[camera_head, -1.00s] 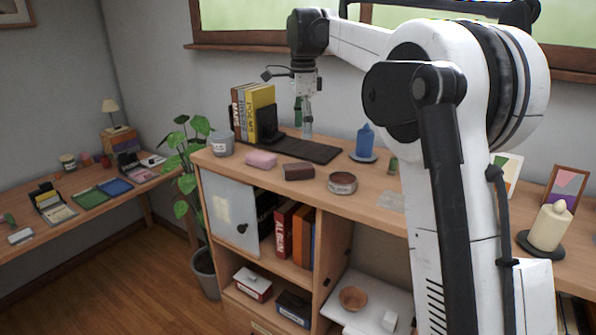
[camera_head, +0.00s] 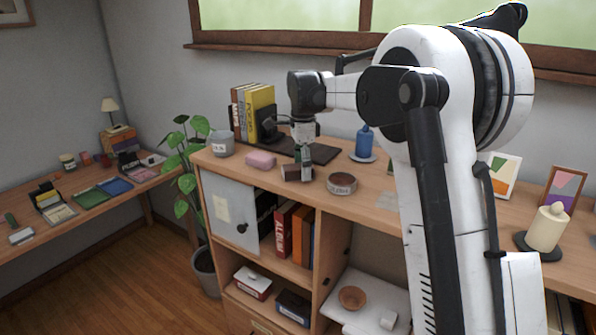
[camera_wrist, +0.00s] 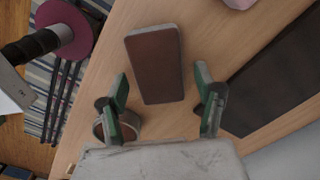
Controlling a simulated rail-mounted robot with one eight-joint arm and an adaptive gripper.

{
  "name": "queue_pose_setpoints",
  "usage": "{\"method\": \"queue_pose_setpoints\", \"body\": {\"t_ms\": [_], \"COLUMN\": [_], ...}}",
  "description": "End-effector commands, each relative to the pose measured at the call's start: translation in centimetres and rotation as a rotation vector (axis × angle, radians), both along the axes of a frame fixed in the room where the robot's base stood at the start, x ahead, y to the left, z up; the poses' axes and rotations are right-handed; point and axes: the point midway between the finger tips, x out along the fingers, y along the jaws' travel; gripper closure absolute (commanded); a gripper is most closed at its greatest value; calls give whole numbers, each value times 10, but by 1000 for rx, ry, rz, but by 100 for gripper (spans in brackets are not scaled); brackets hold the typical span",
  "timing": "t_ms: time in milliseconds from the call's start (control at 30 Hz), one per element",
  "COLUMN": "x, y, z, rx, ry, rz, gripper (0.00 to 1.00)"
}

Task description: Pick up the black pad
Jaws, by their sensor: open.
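A flat black mat (camera_head: 325,153) lies on the wooden cabinet top and is the black pad-like thing I see. It also shows at the right in the wrist view (camera_wrist: 262,88). A small block with a dark brown top and grey sides (camera_wrist: 157,62) lies in front of it on the bare wood. My gripper (camera_head: 304,177) is open and empty above this block. In the wrist view the green-tipped fingers (camera_wrist: 162,82) stand on either side of the block's near part, apart from it. In the head view the gripper partly covers the block (camera_head: 289,173).
A round brown tin (camera_head: 342,183) stands close by on the right. A pink block (camera_head: 261,159) and a grey pot (camera_head: 222,144) are to the left. Books (camera_head: 258,112) and a blue bottle (camera_head: 364,141) stand behind. The cabinet's front edge is near.

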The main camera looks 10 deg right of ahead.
Motion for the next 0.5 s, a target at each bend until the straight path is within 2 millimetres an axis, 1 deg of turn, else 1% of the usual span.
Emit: {"method": "queue_pose_setpoints", "body": {"t_ms": [100, 267, 300, 500], "x": [0, 0, 0, 0], "y": [0, 0, 0, 0], "z": [-5, -5, -5, -5], "rx": [0, 0, 0, 0], "ry": [0, 0, 0, 0], "rz": [0, 0, 0, 0], "gripper": [34, 34, 35, 62]}}
